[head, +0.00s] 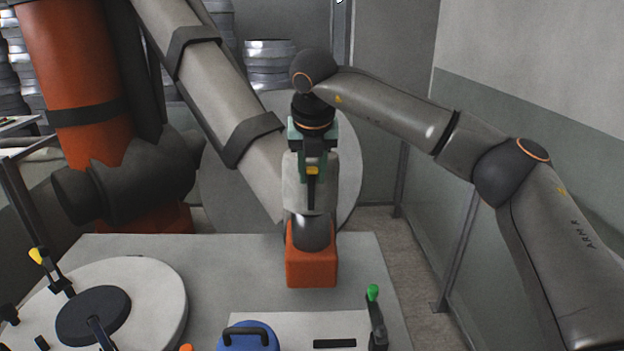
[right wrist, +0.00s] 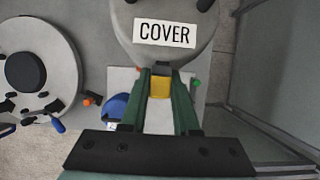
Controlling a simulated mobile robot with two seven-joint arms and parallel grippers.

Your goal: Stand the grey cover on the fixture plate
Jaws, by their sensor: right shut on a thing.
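My right gripper (head: 312,165) has green fingers and points down above the bench. It is shut on a small yellow grip (right wrist: 160,85) of the grey cover (head: 329,187). In the right wrist view the grey body lettered COVER (right wrist: 165,34) lies just beyond the fingertips, its top cut off. The cover is in the air, well above the bench. My left gripper is out of view.
A blue thing with a black handle (head: 248,340) stands at the plate's left. A green-knobbed lever (head: 374,308) rises at its right. A round pale table (head: 155,290) is at left. An orange block (head: 312,265) and a big robot arm (head: 205,75) stand behind.

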